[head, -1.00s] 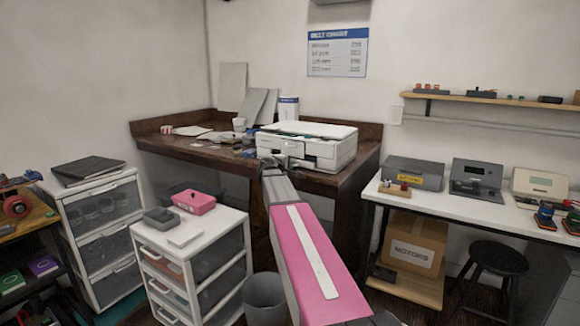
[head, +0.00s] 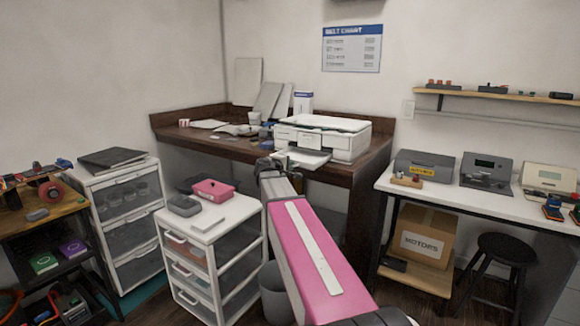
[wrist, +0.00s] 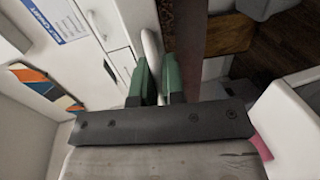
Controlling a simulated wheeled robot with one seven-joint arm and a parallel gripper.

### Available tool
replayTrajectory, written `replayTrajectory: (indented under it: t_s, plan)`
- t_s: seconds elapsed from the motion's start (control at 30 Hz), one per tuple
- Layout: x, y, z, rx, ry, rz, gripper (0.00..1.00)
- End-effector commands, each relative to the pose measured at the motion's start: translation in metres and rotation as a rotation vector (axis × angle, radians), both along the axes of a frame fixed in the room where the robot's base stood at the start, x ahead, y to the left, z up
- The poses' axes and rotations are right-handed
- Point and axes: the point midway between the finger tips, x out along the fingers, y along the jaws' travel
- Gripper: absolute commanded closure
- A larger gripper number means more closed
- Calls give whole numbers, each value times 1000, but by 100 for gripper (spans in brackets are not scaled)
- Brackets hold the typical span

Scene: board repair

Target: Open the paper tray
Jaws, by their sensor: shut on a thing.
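The white printer (head: 325,137) stands on the dark wooden corner desk. Its paper tray (head: 303,157) sticks out of the front as a flat white slab. My gripper (head: 270,166) is at the tray's outer end, partly hidden by my pink arm. In the wrist view my gripper's green fingertips (wrist: 156,75) are shut on a thin white rounded edge, which is the tray (wrist: 150,48). The exact contact is small and partly hidden in the head view.
A white drawer unit (head: 215,245) with a pink box (head: 213,190) on top stands left of my arm. A grey bin (head: 272,290) is beside it. A white bench (head: 465,195) with devices and a black stool (head: 508,250) are at the right. Small items lie on the desk.

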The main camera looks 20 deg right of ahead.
Motion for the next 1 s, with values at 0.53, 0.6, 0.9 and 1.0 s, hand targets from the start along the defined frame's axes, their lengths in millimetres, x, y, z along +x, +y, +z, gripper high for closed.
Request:
replayTrajectory:
  t_s: [0.53,0.6,0.9,1.0]
  plan:
    - [-4,5,1,0,0,1,81]
    - [-10,11,3,0,0,1,81]
    - [-44,53,15,0,0,2,81]
    - [-53,66,18,0,0,1,81]
